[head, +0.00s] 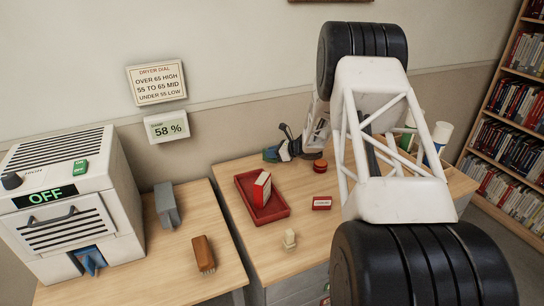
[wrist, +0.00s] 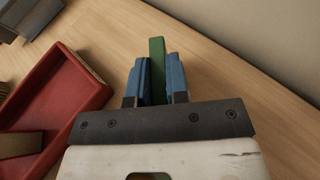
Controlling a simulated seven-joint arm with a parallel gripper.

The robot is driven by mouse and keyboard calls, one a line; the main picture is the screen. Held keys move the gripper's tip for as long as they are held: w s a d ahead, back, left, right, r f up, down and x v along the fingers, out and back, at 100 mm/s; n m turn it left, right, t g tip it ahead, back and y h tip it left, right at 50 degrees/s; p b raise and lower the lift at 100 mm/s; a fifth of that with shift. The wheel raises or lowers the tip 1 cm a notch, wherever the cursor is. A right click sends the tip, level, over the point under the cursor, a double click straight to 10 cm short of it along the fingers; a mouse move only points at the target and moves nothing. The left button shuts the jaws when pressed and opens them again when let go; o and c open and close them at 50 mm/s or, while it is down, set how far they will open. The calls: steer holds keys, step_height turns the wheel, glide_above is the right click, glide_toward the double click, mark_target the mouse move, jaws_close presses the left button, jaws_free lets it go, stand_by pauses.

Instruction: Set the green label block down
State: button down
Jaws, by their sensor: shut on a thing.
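The green label block (wrist: 157,70) is held upright between the two blue fingers of my gripper (wrist: 156,82) in the wrist view. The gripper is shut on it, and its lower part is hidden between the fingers. In the head view my gripper (head: 272,154) is small, at the back of the right-hand table, behind the red tray and near the wall. The block is hard to make out there. I cannot tell whether it touches the wooden top.
The red tray (head: 276,218) holds a red book (head: 262,189). A red label block (head: 321,203), a round red item (head: 320,166) and a small cream piece (head: 289,238) stand nearby. The left table holds a dryer (head: 65,200) reading OFF.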

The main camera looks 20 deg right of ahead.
steer(key=shift+f, duration=0.75)
steer(key=shift+f, duration=0.1)
steer(key=c, duration=1.1)
jaws_free()
steer(key=shift+v, duration=0.9)
steer(key=v, duration=1)
steer(key=shift+s+d, duration=0.1)
steer(key=shift+d, duration=0.05)
